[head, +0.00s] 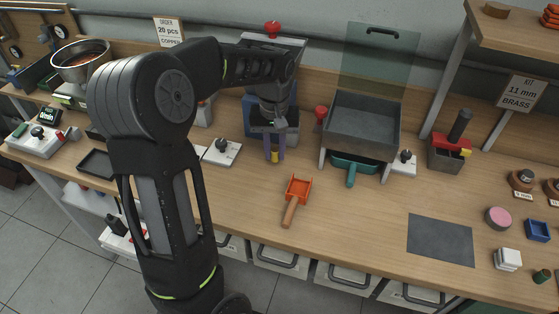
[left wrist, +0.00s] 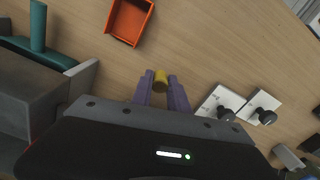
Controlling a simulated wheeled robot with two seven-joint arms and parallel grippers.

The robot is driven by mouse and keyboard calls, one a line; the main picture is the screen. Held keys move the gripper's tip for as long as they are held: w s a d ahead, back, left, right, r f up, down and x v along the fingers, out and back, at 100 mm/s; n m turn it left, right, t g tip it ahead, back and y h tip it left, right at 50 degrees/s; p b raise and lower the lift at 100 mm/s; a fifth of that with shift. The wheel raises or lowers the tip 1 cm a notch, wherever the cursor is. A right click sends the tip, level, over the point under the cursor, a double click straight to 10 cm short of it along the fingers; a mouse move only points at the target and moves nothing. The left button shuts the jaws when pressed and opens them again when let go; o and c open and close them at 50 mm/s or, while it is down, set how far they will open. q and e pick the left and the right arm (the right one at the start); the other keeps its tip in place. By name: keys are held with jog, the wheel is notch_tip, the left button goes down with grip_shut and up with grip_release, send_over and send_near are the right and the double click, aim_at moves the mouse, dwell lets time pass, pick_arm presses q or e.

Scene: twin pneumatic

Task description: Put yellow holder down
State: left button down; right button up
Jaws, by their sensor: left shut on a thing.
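The yellow holder (head: 275,157) is a small yellow piece between the purple fingertips of my left gripper (head: 274,150), in front of the blue machine. My left gripper is shut on it, with the fingers pointing down. In the left wrist view, the yellow holder (left wrist: 160,81) shows as a short yellow cylinder between the two purple fingers. Most of it is hidden by the fingers. I cannot tell whether it touches the wooden table (head: 340,215). My right gripper is not in view.
An orange scoop (head: 298,189) lies on the table just in front of the gripper, to the right. A grey bin (head: 361,120) with a teal scoop (head: 352,165) stands to the right. White switch boxes (head: 222,152) are to the left. A grey mat (head: 440,239) lies at the right.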

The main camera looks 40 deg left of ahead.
aim_at(275, 171)
pick_arm(q)
jog(key=shift+f, duration=0.3)
jog(key=shift+f, duration=1.85)
jog(key=shift+f, duration=0.1)
jog(key=shift+f, duration=0.15)
jog(key=c, duration=1.3)
grip_release()
